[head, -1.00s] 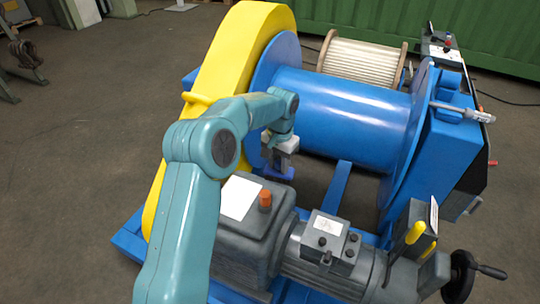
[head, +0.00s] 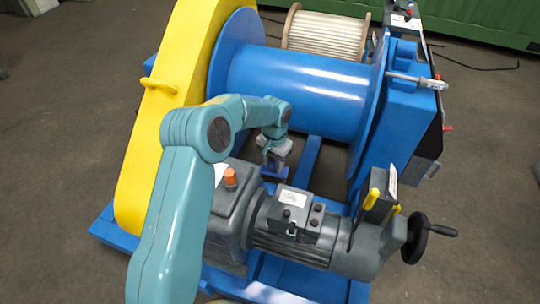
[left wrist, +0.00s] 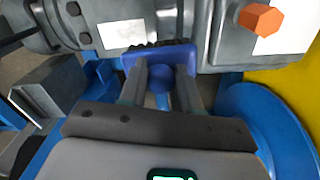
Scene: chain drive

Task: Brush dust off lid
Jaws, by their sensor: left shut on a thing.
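My left gripper (head: 275,161) is shut on a blue brush (head: 274,175). In the left wrist view the fingers (left wrist: 160,78) hold its blue handle, and the brush's blue head (left wrist: 135,61) with dark bristles points away from me. The grey terminal box lid (head: 298,212) sits on the motor, with a white label and dark screws. In the left wrist view the lid (left wrist: 83,18) and its label lie just beyond the bristles, to the left. I cannot tell whether the bristles touch it. Dust is too fine to make out. My right gripper is not in view.
The gearbox (head: 233,203) with an orange plug (head: 230,177) stands left of the lid. A blue drum (head: 300,92) and yellow guard (head: 165,110) rise behind and left. A yellow-handled lever (head: 374,197) and black handwheel (head: 416,239) are at the right.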

